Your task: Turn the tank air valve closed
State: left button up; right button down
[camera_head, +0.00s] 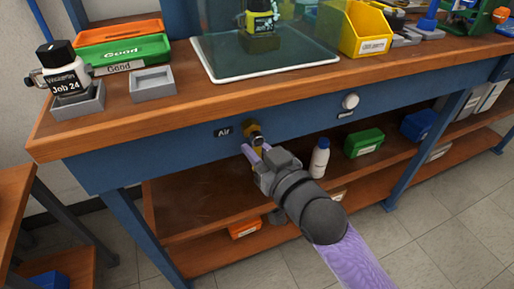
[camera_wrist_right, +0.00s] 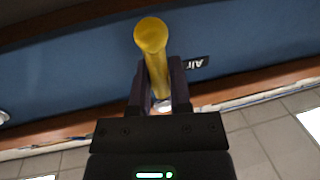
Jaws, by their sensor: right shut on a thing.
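The tank air valve (camera_head: 252,128) sits on the blue front panel of the bench, just right of the "Air" label (camera_head: 222,132). Its yellow handle (camera_wrist_right: 152,50) shows large in the right wrist view, with a rounded end above the fingers. My right gripper (camera_head: 252,153) reaches the valve from below and in front. Its two fingers (camera_wrist_right: 157,92) are shut on the yellow handle, one on each side. In the head view the fingers and wrist hide much of the handle, so its exact angle is hard to tell. My left gripper is not in view.
A white round knob (camera_head: 350,101) is on the panel to the right. A white bottle (camera_head: 319,158) and a green bin (camera_head: 364,142) stand on the shelf below, right of my arm. The bench top's wooden edge (camera_head: 200,115) overhangs the valve.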

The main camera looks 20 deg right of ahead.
aim_at(263, 125)
jog(key=shift+d+r+p, duration=0.1)
jog(key=shift+r+p, duration=0.05)
jog(key=shift+p, duration=0.4)
jog(key=d+n+h+p, duration=0.1)
jog(key=n+p, duration=0.4)
jog(key=r+n+g+h+p, duration=0.1)
jog(key=n+p, duration=0.4)
jog(key=d+r+n+h+p, duration=0.1)
jog(key=n+p, duration=0.4)
jog(key=p, duration=0.1)
jog(key=shift+d+r+g, duration=0.2)
jog(key=shift+d+g, duration=0.1)
jog(key=shift+g, duration=0.1)
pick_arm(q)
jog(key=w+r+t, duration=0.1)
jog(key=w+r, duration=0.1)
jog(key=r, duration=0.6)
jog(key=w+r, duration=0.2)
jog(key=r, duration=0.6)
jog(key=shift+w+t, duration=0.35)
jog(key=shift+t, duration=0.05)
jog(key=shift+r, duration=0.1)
pick_arm(e)
jog(key=shift+n, duration=0.3)
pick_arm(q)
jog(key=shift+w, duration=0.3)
pick_arm(e)
jog(key=c, duration=0.6)
grip_release()
